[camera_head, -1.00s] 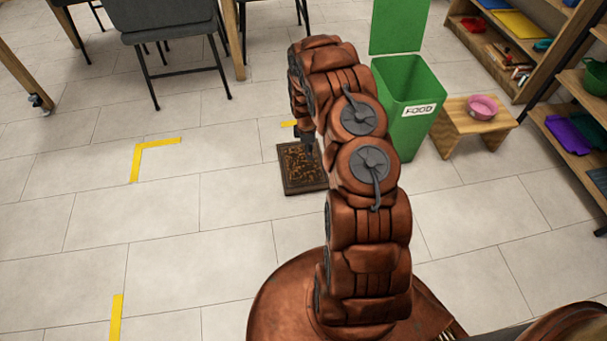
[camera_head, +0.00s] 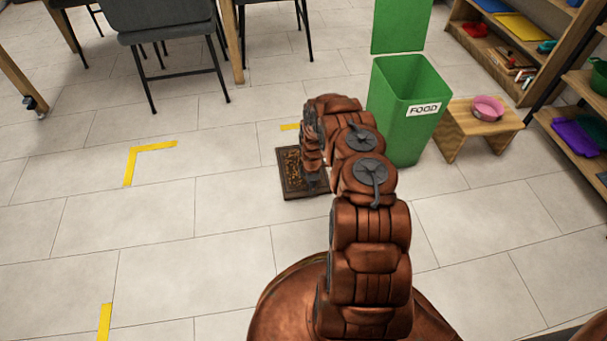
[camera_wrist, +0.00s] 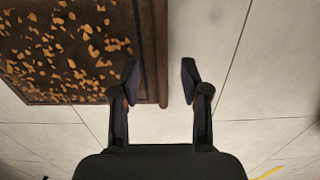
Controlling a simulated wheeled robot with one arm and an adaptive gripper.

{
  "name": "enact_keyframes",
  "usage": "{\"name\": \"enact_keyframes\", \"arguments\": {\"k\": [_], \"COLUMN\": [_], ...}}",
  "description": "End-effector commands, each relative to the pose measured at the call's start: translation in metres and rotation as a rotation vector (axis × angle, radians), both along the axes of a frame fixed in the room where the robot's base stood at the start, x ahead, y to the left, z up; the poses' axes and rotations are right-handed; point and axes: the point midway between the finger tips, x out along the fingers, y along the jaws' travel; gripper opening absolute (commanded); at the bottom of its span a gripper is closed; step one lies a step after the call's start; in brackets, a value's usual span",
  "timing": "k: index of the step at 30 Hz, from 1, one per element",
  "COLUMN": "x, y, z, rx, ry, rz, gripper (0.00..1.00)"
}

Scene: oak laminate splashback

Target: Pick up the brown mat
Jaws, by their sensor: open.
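The brown mat (camera_head: 293,174) lies flat on the tiled floor in the head view, left of the green bin. It is dark brown with a lighter patterned middle, and my arm hides part of its right side. In the wrist view the mat (camera_wrist: 70,45) fills the upper left, its patterned field inside a plain dark border. My gripper (camera_wrist: 158,82) is open and empty. Its left finger overlaps the mat's border near a corner, and its right finger is over bare floor, so the mat's right edge runs between them. I cannot tell whether the fingers touch the mat.
A green bin (camera_head: 405,120) marked FOOD stands just right of the mat. A small wooden stool (camera_head: 476,124) with a pink bowl (camera_head: 487,107) is beside it. Shelves are at the right and a chair (camera_head: 165,57) at the upper left. The floor to the left is clear.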

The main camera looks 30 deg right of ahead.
Motion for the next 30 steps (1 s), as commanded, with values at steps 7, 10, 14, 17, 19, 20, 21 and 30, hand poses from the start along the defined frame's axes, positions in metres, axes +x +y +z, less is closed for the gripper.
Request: {"name": "enact_keyframes", "arguments": {"k": [7, 10, 14, 17, 19, 20, 21, 30], "x": [-0.001, -0.002, -0.002, -0.002, -0.002, -0.002, -0.002, -0.002], "y": [0.003, 0.003, 0.003, 0.003, 0.003, 0.003, 0.003, 0.003], "z": [-0.034, -0.045, -0.048, -0.047, -0.047, -0.047, -0.047, -0.047], "rx": [0.000, 0.000, 0.000, 0.000, 0.000, 0.000, 0.000, 0.000], "ry": [0.001, 0.001, 0.001, 0.001, 0.001, 0.001, 0.001, 0.000], "rz": [0.001, -0.001, -0.002, -0.002, -0.002, -0.001, -0.002, -0.001], "gripper": [0.46, 0.46, 0.46, 0.46, 0.44, 0.41, 0.36, 0.05]}}
